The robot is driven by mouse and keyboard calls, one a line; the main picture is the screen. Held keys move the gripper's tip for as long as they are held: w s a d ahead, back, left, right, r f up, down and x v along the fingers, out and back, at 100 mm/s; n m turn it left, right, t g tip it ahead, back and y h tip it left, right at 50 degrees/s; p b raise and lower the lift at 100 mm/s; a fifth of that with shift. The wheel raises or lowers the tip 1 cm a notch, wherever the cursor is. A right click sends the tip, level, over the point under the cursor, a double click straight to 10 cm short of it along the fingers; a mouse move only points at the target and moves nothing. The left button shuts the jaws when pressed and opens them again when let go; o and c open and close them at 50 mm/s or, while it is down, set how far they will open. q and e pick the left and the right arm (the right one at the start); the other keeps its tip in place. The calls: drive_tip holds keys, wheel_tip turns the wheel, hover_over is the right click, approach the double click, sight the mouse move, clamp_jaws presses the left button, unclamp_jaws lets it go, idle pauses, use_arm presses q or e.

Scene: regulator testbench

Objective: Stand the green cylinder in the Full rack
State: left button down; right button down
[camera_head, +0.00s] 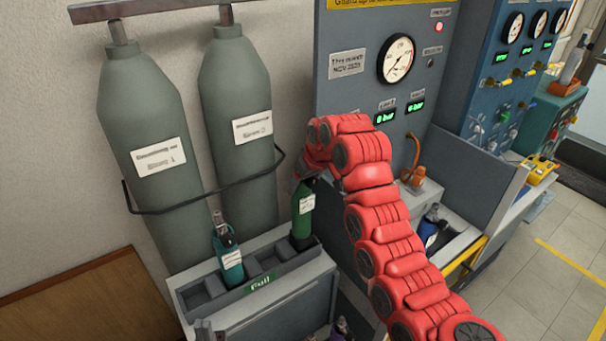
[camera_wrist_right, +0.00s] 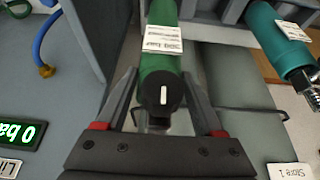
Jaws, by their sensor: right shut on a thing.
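The green cylinder (camera_head: 303,215), with a white label, is upright at the right-end slot of the Full rack (camera_head: 263,283). Its base appears to be within the slot's walls; I cannot tell whether it touches the bottom. My right gripper (camera_head: 308,180), on the red arm, is shut on its top and mostly hidden by the arm. In the right wrist view the fingers (camera_wrist_right: 160,105) flank the dark cap of the green cylinder (camera_wrist_right: 160,62).
A teal cylinder (camera_head: 230,258) stands in another slot of the rack, also in the right wrist view (camera_wrist_right: 280,40). Two large grey-green bottles (camera_head: 152,150) stand behind with a retaining bar. The gauge panel (camera_head: 350,95) rises close to the right.

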sight(301, 204)
drive_tip(key=shift+f+p, duration=0.75)
drive_tip(key=shift+f, duration=1.1)
drive_tip(key=shift+c, duration=2.3)
unclamp_jaws()
drive_tip(key=shift+f, duration=0.1)
drive_tip(key=o, duration=0.4)
drive_tip(key=shift+s, duration=0.1)
drive_tip(key=shift+o, duration=0.2)
